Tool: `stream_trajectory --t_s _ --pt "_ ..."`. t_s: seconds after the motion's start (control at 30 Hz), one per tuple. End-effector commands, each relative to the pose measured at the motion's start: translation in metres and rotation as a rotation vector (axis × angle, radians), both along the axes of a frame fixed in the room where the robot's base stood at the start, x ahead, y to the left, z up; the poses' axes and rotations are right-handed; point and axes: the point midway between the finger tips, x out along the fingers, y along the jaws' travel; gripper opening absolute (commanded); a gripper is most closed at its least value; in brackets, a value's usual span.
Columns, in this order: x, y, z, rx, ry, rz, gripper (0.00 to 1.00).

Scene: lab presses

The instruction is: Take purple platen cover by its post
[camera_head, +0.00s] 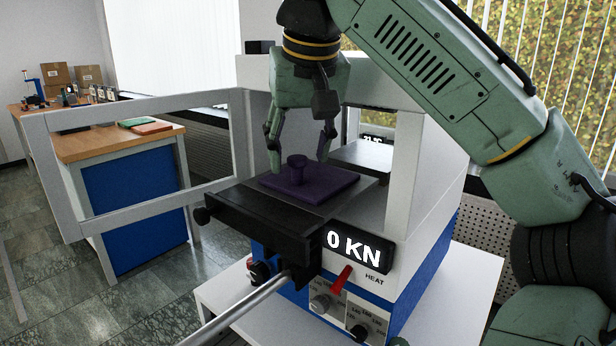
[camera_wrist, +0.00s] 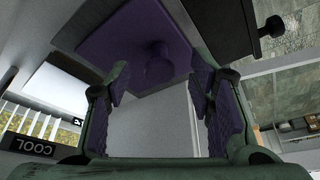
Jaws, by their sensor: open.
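The purple platen cover (camera_head: 327,184) is a flat square plate lying on the dark lower platen of the press. A short round post (camera_head: 297,168) with a wider top stands up from it. My gripper (camera_head: 299,160) is open, with its fingers pointing down around or just behind the post; the exact depth is hard to tell. In the wrist view the cover (camera_wrist: 120,40) and its post (camera_wrist: 159,68) show beyond the fingertips, and the post lies roughly between the two open fingers (camera_wrist: 163,88). Nothing is between the finger pads.
The press (camera_head: 405,220) has a white frame and a display reading 0 KN (camera_head: 357,250). Its white-framed door (camera_head: 60,180) stands open at left.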

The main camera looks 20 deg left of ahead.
Motion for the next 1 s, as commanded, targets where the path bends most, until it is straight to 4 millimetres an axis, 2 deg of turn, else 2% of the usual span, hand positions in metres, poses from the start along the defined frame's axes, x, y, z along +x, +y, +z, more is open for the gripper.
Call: stream_trajectory --t_s 0.2,0.47,1.0 --pt "0.010 0.006 -0.025 -0.002 0.000 -0.002 0.49" --pt "0.011 0.007 -0.029 -0.001 0.001 -0.001 0.49" --pt "0.011 0.007 -0.029 -0.001 0.001 -0.001 0.14"
